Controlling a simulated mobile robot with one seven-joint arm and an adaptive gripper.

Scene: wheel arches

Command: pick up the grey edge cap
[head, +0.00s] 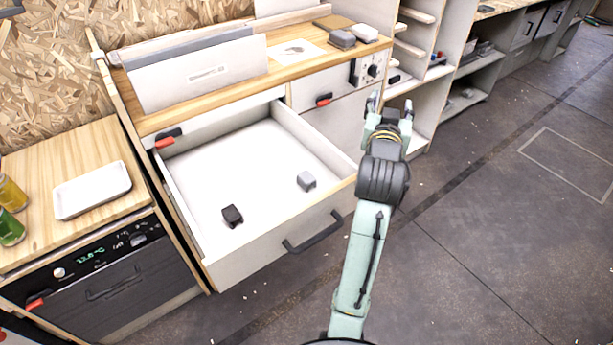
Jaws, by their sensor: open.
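A small light grey block (306,181), which looks like the grey edge cap, lies on the white floor of the open drawer (250,262), toward its right side. A dark brown or black block (232,215) lies in the same drawer, to the left and nearer the front. My gripper (390,104) is open and empty. In the picture it is to the right of the drawer and above the grey block, with its fingers pointing away from me. The fingers are apart from both blocks.
The worktop (200,108) above the drawer holds a large white panel (200,75) and several small grey and brown pieces (342,39). A white tray (92,190) and cans (10,194) stand on the left counter. Open shelves (410,80) are behind my gripper. The floor at right is clear.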

